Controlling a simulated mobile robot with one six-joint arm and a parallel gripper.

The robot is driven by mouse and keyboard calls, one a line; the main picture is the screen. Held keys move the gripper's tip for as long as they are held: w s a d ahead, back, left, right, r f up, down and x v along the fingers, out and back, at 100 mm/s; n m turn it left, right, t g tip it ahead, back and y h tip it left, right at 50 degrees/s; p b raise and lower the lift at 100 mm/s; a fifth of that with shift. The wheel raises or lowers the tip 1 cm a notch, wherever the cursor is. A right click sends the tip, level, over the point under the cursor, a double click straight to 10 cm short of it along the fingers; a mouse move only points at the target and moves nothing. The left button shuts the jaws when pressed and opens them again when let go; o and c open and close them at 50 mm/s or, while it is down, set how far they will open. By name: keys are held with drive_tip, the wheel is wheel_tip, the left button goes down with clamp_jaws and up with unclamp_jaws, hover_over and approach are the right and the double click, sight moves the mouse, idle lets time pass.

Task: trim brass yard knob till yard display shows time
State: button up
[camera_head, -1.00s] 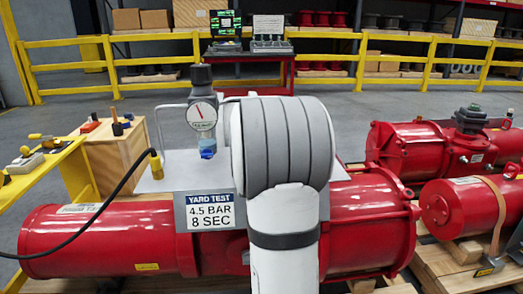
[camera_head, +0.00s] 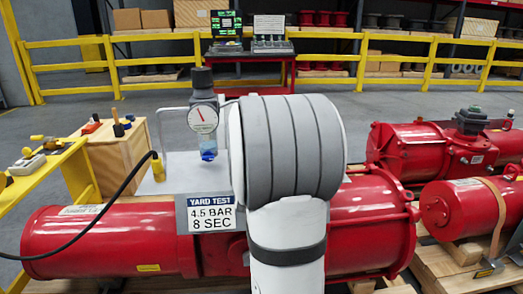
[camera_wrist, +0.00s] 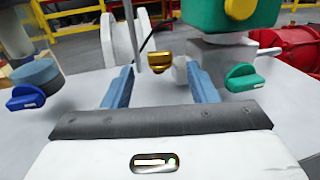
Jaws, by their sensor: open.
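The brass knob (camera_wrist: 160,62) shows in the wrist view, beyond and between my two blue fingertips. My gripper (camera_wrist: 160,76) is open, its fingers apart on either side of the knob's line; I cannot tell whether either touches it. In the head view my own arm hides the gripper and the knob. A sign (camera_head: 211,214) on the red actuator (camera_head: 110,242) reads "YARD TEST 4.5 BAR 8 SEC". I cannot make out a yard display showing a time.
A dial gauge (camera_head: 203,118) with a blue bowl stands left of my arm. In the wrist view, a blue handle (camera_wrist: 26,95) is at left, a green handle (camera_wrist: 243,77) at right, and a green box (camera_wrist: 230,14) above. A black hose (camera_head: 110,203) curves at left.

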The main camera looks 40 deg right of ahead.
drive_tip(key=shift+v, duration=1.75)
